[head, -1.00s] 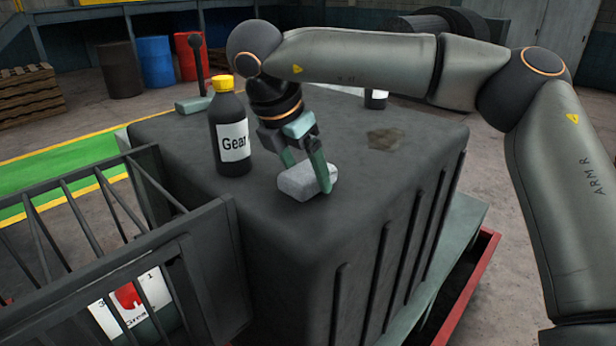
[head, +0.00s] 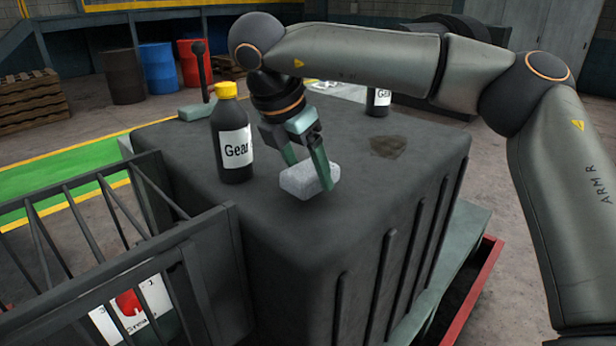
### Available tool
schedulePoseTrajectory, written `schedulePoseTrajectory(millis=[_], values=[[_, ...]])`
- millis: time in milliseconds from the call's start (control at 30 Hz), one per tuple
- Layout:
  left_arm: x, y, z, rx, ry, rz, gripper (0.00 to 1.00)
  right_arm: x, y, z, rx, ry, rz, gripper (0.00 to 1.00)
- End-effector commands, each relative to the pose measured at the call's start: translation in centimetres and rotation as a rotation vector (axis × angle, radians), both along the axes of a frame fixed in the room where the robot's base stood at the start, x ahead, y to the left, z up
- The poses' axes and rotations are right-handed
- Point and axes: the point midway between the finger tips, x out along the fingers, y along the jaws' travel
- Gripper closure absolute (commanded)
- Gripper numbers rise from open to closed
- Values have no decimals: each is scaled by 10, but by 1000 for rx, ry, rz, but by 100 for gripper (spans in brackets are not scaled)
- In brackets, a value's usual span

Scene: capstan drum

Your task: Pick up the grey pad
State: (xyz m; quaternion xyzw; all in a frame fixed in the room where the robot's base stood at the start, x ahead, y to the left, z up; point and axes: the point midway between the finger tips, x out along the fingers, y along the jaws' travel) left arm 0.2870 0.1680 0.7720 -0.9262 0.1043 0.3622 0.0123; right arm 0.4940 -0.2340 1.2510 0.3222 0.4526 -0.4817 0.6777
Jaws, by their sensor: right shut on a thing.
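The grey pad (head: 304,182) is a light grey block at the near part of the dark housing's top (head: 330,235). My right gripper (head: 308,175) reaches down to it from above, with its green fingers on either side of the pad. The gripper is shut on the pad. One finger lies across its right end, and the other is partly hidden behind it. The pad is on or just above the top; I cannot tell which. My left gripper is not in view.
A black bottle with a yellow cap (head: 232,135) stands just left of my right gripper. Another labelled bottle (head: 378,101) stands at the back, near a dark stain (head: 387,144). A lever (head: 199,75) rises at the back left. A barred metal rack (head: 110,240) stands at the front left.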

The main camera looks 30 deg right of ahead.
Motion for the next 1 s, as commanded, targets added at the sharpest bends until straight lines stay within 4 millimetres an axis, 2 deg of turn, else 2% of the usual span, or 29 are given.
schedulePoseTrajectory(millis=[100,333,467,800,1000], values=[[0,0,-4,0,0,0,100,-2,0,18,1,-4,1,78],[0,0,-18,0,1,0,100,-37,-3,57,1,-6,2,78],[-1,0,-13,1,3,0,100,-51,-4,78,-2,-6,1,78],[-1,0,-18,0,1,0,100,-103,-8,99,-1,-3,1,78],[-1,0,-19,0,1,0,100,-125,-10,108,0,-2,1,78]])
